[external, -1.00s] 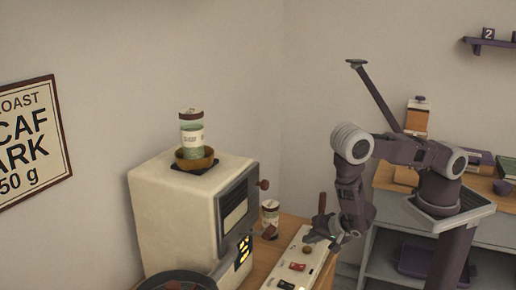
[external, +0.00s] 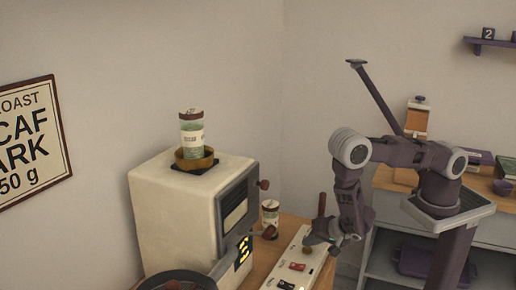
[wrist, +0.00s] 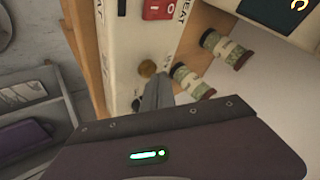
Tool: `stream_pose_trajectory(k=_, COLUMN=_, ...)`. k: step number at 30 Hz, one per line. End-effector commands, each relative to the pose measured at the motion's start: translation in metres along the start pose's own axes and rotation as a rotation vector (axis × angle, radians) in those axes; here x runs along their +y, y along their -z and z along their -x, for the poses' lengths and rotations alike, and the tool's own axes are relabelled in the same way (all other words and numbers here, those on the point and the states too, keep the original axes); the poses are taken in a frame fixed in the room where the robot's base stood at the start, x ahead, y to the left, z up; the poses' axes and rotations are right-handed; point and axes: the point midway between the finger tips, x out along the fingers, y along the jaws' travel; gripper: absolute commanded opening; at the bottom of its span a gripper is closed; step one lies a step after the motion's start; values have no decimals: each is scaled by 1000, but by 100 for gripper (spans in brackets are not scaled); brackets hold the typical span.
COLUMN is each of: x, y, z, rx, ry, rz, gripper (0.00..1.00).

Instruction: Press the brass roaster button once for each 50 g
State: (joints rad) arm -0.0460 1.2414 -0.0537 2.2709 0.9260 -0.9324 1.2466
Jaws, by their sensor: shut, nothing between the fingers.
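The brass button (wrist: 147,69) is a small round knob on the white control panel in the wrist view. My gripper (wrist: 159,80) is shut and empty, its fingertips just beside the button in that view; I cannot tell whether they touch it. In the external view my gripper (external: 314,241) is low over the far part of the control panel (external: 292,262). The cream roaster (external: 180,225) stands left of the panel, with a dark display (external: 243,250) showing a yellow figure like a 3. A partly cropped wall sign (external: 28,140) reads "OAST", "CAF", "ARK", "50 g".
A red switch (wrist: 160,9) is on the panel. Two labelled canisters (wrist: 192,80) (wrist: 226,48) stand close to it. Another canister (external: 191,133) sits in a bowl (external: 194,158) on the roaster. A round dark tray (external: 177,279) is at the front.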

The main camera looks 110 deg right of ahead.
Motion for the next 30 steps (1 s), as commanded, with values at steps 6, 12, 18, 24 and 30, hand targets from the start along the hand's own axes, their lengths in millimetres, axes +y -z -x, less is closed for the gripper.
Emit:
stream_pose_trajectory(k=6, x=2, y=-2, z=-2, rx=0, ry=0, rz=0, gripper=0)
stream_pose_trajectory(k=12, x=3, y=-3, z=-4, rx=0, ry=0, rz=0, gripper=0)
stream_pose_trajectory(k=18, x=4, y=-4, z=-5, rx=0, ry=0, rz=0, gripper=0)
stream_pose_trajectory(k=24, x=4, y=-5, z=-6, rx=-1, ry=0, rz=0, gripper=0)
stream_pose_trajectory(k=30, x=4, y=-5, z=-6, rx=-1, ry=0, rz=0, gripper=0)
